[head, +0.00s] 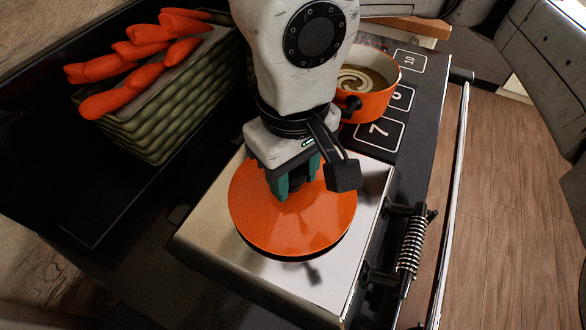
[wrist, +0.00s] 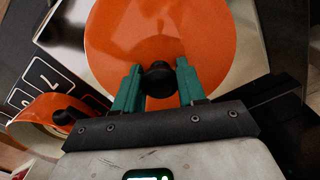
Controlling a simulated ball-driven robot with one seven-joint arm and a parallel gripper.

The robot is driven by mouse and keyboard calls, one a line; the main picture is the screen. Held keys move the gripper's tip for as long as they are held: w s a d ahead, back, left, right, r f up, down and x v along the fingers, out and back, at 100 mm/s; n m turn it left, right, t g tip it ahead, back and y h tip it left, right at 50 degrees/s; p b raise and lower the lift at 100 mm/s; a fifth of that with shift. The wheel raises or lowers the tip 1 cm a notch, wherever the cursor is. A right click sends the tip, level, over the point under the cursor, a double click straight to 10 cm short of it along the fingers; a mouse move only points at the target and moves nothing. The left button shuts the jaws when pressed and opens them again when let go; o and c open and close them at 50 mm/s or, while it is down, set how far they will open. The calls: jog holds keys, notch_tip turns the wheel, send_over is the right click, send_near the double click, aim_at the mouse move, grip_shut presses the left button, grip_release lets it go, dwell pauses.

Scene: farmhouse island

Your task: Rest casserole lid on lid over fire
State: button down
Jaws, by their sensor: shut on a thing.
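The casserole lid (head: 300,222) is a round orange disc with a black knob (wrist: 158,80). My gripper (head: 293,185) is over its middle, its teal fingers on either side of the knob, shut on it. The lid also fills the upper part of the wrist view (wrist: 165,32). The lid over the fire (head: 345,268) is a flat silvery metal cover with a coiled handle (head: 412,243) on its right side. The casserole lid is above this cover; a dark shadow shows on the metal below it. I cannot tell whether they touch.
An orange casserole (head: 366,85) with cream soup stands behind, on a dark top marked with numbered squares (head: 380,132). A green woven basket (head: 180,105) with several carrots (head: 135,50) is at the back left. A long metal rail (head: 451,200) runs along the right edge.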

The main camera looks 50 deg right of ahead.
jog(key=shift+f+b, duration=0.3)
jog(key=shift+b, duration=0.1)
jog(key=c, duration=0.6)
grip_release()
jog(key=shift+o, duration=0.2)
jog(key=shift+r, duration=0.1)
jog(key=shift+r+p, duration=0.9)
jog(key=shift+r, duration=2.05)
jog(key=shift+s, duration=0.1)
